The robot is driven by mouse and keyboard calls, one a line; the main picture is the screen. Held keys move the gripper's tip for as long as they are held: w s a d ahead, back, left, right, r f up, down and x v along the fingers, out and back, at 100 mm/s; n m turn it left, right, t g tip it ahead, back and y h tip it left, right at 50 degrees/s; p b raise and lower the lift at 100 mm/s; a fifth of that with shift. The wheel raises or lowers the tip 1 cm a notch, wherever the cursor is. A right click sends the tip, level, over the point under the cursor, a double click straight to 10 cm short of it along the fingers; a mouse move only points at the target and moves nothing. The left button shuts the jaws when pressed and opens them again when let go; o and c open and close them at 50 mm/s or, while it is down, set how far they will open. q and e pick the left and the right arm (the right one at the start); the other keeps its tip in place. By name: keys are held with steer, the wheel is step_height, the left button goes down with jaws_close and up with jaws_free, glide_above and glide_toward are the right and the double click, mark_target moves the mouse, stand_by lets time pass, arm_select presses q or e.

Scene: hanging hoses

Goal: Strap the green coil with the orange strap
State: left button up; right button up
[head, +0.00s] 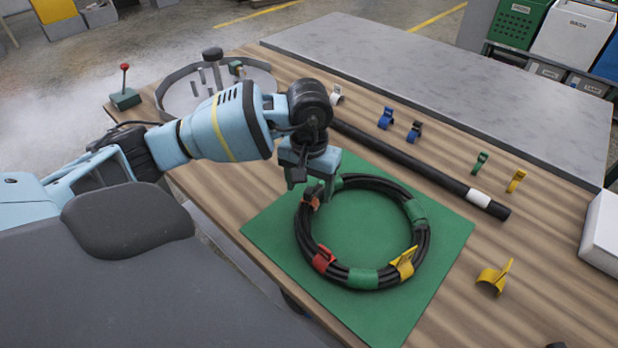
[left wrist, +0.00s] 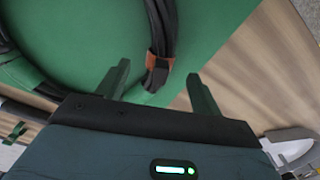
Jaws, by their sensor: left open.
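The coil of black hose (head: 425,244) lies flat on a green mat (head: 440,270), with green bands (head: 363,278) around it. An orange strap (head: 311,199) is at its upper left, partly hidden by my left gripper. In the left wrist view, the orange strap (left wrist: 150,60) shows on both sides of the dark hose bundle (left wrist: 165,25); whether it is closed I cannot tell. My left gripper (head: 310,187) is open over this part of the coil. In the left wrist view its fingers (left wrist: 158,75) stand either side of the strapped bundle, apart from it. My right gripper is out of view.
A red strap (head: 323,258) and a yellow strap (head: 404,262) sit on the coil. A loose yellow strap (head: 493,278) lies to the right. A black tube (head: 420,166) lies behind the mat, with several small straps beyond. A round metal fixture (head: 190,90) stands behind my arm.

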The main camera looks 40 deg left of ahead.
arm_select(q)
step_height(320, 180, up, 6)
steer(key=shift+r, duration=0.1)
stand_by(0.5)
